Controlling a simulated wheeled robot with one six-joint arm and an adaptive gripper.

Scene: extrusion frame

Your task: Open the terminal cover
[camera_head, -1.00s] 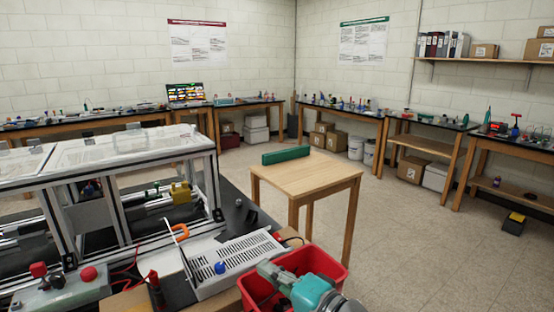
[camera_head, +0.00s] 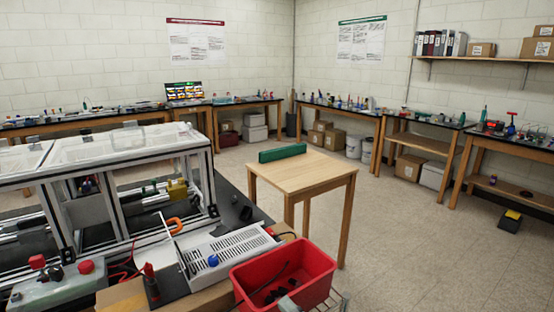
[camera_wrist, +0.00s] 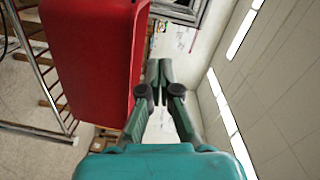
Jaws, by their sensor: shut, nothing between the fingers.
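My gripper (camera_wrist: 159,72) shows in the wrist view with its dark fingers together and nothing between them. It is in free air to the right of a red bin (camera_wrist: 95,60). I cannot make out my gripper in the head view. No part is clearly recognisable as the terminal cover. A white perforated metal box (camera_head: 233,246) with a blue knob (camera_head: 213,261) lies on the bench at the front centre. A thin plate stands upright at its left end. The box's terminals are too small to tell.
The red bin (camera_head: 302,268) with dark parts inside stands right of the box. The extrusion frame (camera_head: 130,150) with clear top panels is at left. A control box with red buttons (camera_head: 62,284) is front left.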

